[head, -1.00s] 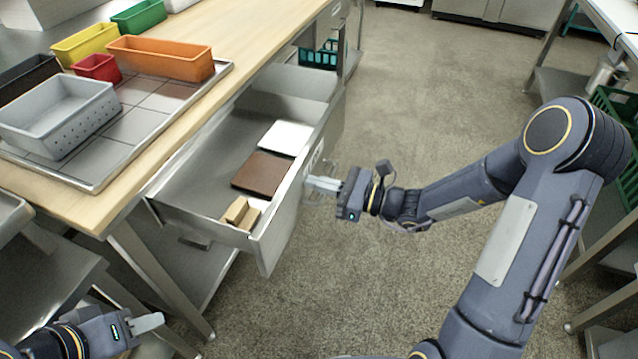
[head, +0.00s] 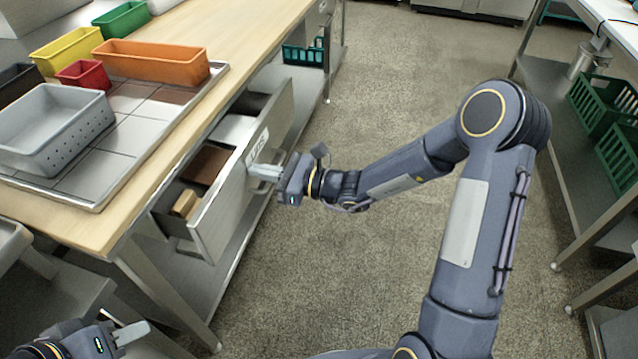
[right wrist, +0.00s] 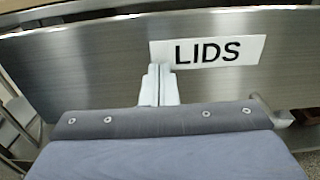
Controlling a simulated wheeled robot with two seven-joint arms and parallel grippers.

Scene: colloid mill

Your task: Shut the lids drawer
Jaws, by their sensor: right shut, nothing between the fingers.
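The lids drawer (head: 222,208) is a grey metal drawer under the wooden-topped table, still partly pulled out. Inside lie a brown lid (head: 205,164), part of a white lid (head: 233,129) and small tan blocks (head: 186,203). In the right wrist view its front (right wrist: 80,68) bears a white LIDS label (right wrist: 208,51). My right gripper (head: 262,171) is shut and empty, its fingertips at the drawer front by the label; the fingers (right wrist: 158,85) show just left of the label's text. My left gripper (head: 132,332) is low at the left, away from the drawer; its jaw opening is unclear.
On the table (head: 232,62) a metal tray (head: 150,150) holds a grey perforated bin (head: 50,135), with red (head: 82,74), orange (head: 152,62) and yellow (head: 66,52) bins nearby. Green crates (head: 603,103) stand on the right shelf. The floor between is clear.

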